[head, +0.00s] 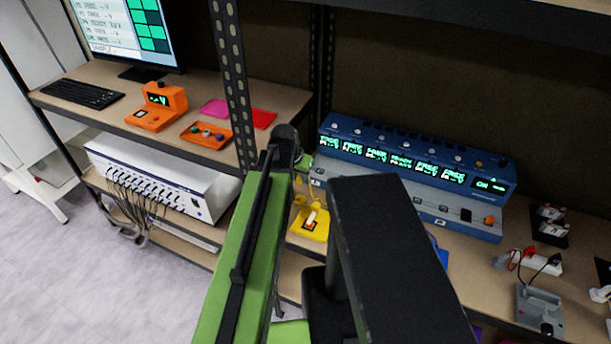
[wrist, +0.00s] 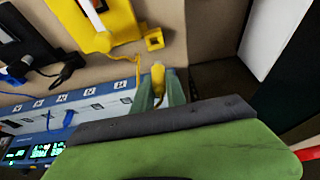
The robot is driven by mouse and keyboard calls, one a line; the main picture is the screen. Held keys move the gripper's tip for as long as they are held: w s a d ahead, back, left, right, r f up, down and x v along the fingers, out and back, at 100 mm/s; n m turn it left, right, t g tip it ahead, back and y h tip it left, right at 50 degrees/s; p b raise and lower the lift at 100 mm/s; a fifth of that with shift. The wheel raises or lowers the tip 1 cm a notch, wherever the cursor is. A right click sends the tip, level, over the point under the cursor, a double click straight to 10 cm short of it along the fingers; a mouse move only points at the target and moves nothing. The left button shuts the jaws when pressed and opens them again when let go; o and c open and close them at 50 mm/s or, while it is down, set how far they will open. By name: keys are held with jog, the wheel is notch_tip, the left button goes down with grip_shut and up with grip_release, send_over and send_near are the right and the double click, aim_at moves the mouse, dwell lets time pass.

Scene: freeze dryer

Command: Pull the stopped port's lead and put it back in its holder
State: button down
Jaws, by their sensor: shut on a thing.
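The blue multi-port unit (head: 415,165) stands on the right bench, with a row of lit displays and a grey front strip. The strip and displays also show in the wrist view (wrist: 75,108). My gripper (wrist: 159,90) is at the end of this strip, its green fingers shut on a yellow plug (wrist: 158,72). Whether the plug still touches a port cannot be told. A thin yellow lead runs near the fingers toward the yellow holder (wrist: 112,28). The holder (head: 306,226) lies on the bench in front of the unit. In the head view my arm hides much of the gripper.
A black holder with a blue lead (wrist: 22,45) lies beside the yellow one. Small grey and white devices (head: 538,305) stand on the bench at right. An upright post (head: 234,85) divides the benches. Orange devices (head: 158,106) and a keyboard (head: 82,93) are at left.

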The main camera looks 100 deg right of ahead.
aim_at(300, 185)
jog(key=shift+f+b, duration=3.7)
jog(key=shift+r+p, duration=0.8)
jog(key=shift+f+b, duration=1.25)
jog(key=c, duration=1.3)
grip_release()
